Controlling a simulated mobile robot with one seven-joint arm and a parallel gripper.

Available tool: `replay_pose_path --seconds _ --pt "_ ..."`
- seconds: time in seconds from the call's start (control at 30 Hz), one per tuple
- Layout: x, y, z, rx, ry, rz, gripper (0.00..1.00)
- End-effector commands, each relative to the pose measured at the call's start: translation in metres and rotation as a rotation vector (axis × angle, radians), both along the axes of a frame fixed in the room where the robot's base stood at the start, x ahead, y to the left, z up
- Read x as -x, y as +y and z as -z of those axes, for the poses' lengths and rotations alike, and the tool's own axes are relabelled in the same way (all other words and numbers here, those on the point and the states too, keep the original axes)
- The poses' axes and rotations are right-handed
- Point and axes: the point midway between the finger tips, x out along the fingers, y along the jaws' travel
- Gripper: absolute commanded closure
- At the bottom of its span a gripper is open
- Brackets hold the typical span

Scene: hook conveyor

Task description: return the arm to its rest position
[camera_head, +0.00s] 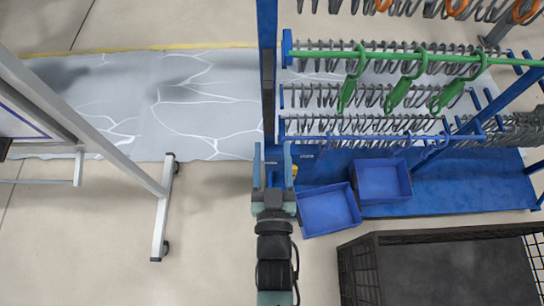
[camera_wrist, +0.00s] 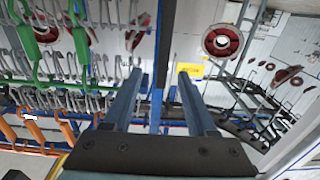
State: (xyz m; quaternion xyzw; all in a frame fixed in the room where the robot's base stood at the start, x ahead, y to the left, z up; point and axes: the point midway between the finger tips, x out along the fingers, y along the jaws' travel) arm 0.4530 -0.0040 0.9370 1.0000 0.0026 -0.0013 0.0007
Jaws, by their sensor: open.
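My gripper (camera_head: 272,160) is in front of a blue upright post at the middle of the head view. In the wrist view its two blue fingers (camera_wrist: 160,95) stand apart with nothing between them. The blue hook rack (camera_head: 268,80) stands to the right of the gripper. Three green hooks (camera_head: 401,90) hang on its green bar, apart from the gripper. Green and orange hooks also show at the left of the wrist view.
Two blue bins (camera_head: 328,209) lie low, right of my arm. A black mesh crate (camera_head: 440,265) is at the bottom right. A wheeled whiteboard frame (camera_head: 160,220) stands on the left. Open floor (camera_head: 210,230) lies between that frame and my arm.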

Motion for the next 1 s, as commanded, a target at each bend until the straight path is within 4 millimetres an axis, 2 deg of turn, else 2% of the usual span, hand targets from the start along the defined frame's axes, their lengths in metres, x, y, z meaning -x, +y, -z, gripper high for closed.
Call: replay_pose_path --seconds 0.2,0.8,0.87,0.9,0.97,1.0 --pt "0.011 0.001 -0.001 0.0 -0.002 -0.001 0.43" --pt "0.01 0.001 -0.003 0.0 -0.005 -0.002 0.43" --pt "0.003 0.001 -0.011 0.0 -0.018 -0.002 0.43" --pt "-0.004 0.002 -0.021 -0.001 -0.033 -0.001 0.43" --pt "-0.02 0.002 -0.045 -0.001 -0.068 0.0 0.43" --pt "-0.033 0.002 -0.066 -0.003 -0.098 0.001 0.43"
